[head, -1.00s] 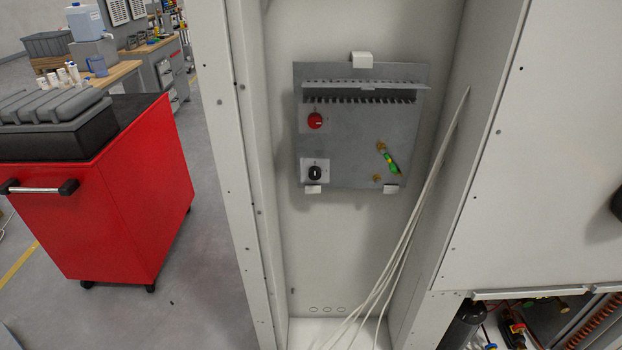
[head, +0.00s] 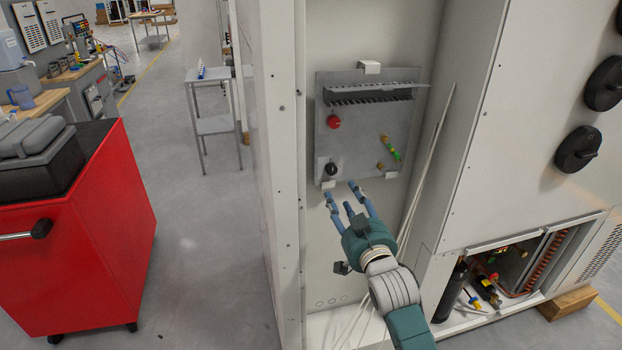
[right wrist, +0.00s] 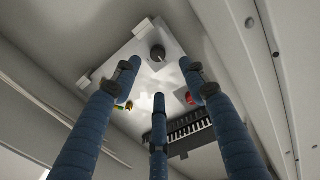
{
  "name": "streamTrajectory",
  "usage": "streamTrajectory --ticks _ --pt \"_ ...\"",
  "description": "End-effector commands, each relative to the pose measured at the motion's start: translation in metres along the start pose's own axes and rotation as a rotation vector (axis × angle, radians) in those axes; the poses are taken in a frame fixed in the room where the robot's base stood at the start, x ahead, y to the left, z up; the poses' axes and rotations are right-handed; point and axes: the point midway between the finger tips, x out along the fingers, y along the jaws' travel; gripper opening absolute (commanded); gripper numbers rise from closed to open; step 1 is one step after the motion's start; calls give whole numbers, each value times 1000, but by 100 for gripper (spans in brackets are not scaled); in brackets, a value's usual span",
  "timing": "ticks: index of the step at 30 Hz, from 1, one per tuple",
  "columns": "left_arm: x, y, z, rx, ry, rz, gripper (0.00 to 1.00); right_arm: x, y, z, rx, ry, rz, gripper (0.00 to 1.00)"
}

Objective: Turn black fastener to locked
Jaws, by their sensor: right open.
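The black fastener (head: 331,169) is a small round black knob on a light plate at the lower left of the grey panel (head: 365,130) inside the tall cabinet. It also shows in the right wrist view (right wrist: 158,53), with a pale mark on its face. My right gripper (head: 341,192) is open and empty, its blue fingers pointing up towards the panel, just below the fastener in the head view. In the right wrist view the spread fingers (right wrist: 157,74) surround the fastener in the picture, apart from it. My left gripper is not in view.
A red knob (head: 333,122) sits above the fastener, and a green-yellow handle (head: 391,149) is to the right. White cables (head: 425,170) run along the cabinet's right side. The cabinet's side walls bound the space. A red cart (head: 95,240) stands to the left.

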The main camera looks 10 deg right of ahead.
Motion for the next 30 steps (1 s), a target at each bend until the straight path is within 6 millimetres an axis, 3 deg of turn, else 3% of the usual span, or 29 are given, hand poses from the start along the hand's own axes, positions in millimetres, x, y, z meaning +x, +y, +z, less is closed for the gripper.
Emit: streamTrajectory --ticks 5,11,18,24,30 --pt "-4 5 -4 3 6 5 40 15 0 -8 1 9 1 43" --pt "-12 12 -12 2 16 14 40 53 0 -8 1 8 0 43" --pt "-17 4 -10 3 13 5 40 92 0 -7 2 8 0 43" --pt "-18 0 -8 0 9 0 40 106 0 -6 1 8 0 43" --pt "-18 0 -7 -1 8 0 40 107 0 -6 1 8 -1 43"
